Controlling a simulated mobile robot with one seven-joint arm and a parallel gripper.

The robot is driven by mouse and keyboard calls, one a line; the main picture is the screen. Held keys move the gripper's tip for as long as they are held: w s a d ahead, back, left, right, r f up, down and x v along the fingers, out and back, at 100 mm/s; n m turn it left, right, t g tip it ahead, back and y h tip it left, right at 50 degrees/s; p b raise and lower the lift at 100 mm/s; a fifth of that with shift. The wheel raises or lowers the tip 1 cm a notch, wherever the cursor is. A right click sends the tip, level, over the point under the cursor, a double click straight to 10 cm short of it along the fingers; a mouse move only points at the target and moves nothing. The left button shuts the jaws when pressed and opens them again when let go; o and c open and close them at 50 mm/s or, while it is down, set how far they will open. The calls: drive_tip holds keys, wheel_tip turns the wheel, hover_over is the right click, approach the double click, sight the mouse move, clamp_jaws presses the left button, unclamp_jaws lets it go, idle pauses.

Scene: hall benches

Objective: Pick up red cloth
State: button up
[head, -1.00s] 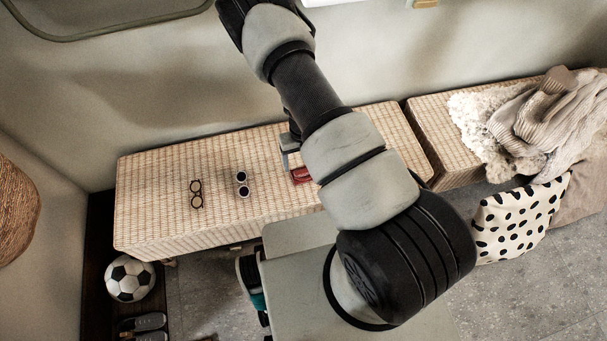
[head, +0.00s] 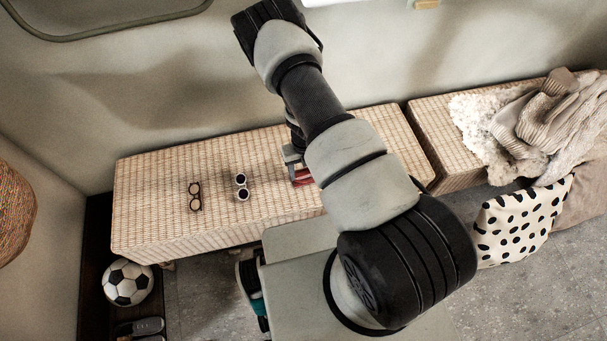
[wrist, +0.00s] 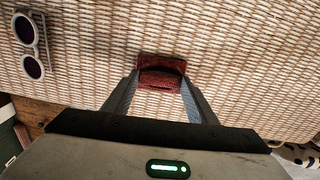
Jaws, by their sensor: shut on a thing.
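The red cloth (wrist: 161,73) is a small dark-red folded piece at the middle of the wrist view. In the head view a red bit of it (head: 301,176) shows beside my arm, which hides the rest. My gripper (wrist: 160,82) has one finger on each side of the cloth and is shut on it. The cloth is over the woven bench (head: 150,200); I cannot tell whether it still touches the surface.
White-rimmed sunglasses (head: 241,187) and dark-rimmed glasses (head: 195,196) lie on the bench, left of the cloth. A second bench (head: 430,130) at the right bears knitted clothes (head: 545,125). A spotted cushion (head: 520,222) and a football (head: 128,282) are lower down.

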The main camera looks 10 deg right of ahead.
sight(303, 173)
drive_tip(key=shift+r, duration=0.5)
wheel_tip(303, 173, up, 3)
drive_tip(key=shift+f+p, duration=0.1)
drive_tip(key=shift+p, duration=0.5)
drive_tip(key=s+b, duration=0.2)
drive_tip(key=s+f+b, duration=0.1)
drive_tip(key=s+b, duration=0.1)
drive_tip(key=s, duration=0.1)
drive_tip(key=s+b, duration=0.3)
drive_tip(key=shift+d+f, duration=0.1)
drive_tip(key=shift+f, duration=0.25)
drive_tip(key=s+r+b, duration=0.1)
drive_tip(key=s+b, duration=0.1)
drive_tip(key=s, duration=0.8)
drive_tip(key=shift+r+b, duration=0.2)
drive_tip(key=shift+b, duration=0.1)
